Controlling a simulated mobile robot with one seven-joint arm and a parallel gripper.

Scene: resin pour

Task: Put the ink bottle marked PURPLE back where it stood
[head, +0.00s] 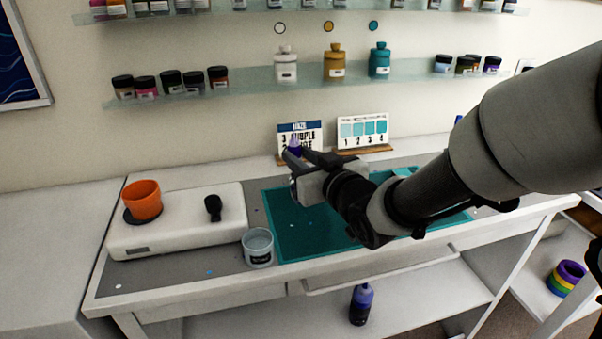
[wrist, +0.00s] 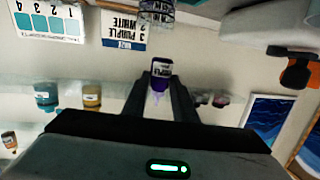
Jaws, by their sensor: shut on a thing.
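My gripper (head: 300,157) is over the bench, in front of the small cards. In the wrist view, which looks upside down, my gripper (wrist: 161,88) is shut on a small purple ink bottle (wrist: 161,70) with a white label. Its lettering is too small to read surely. In the head view only a bit of purple (head: 294,147) shows at the fingertips; the rest is hidden. Another dark bottle with a violet-blue top (head: 361,303) stands on the shelf below the bench; its label is unreadable.
A teal mat (head: 290,235) lies on the bench, with a clear cup (head: 257,247) at its left. A white scale (head: 180,238) bears an orange cup (head: 143,200). A printed card (head: 300,133) and swatch card (head: 363,130) stand behind. A glass wall shelf (head: 240,90) holds jars and three bottles.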

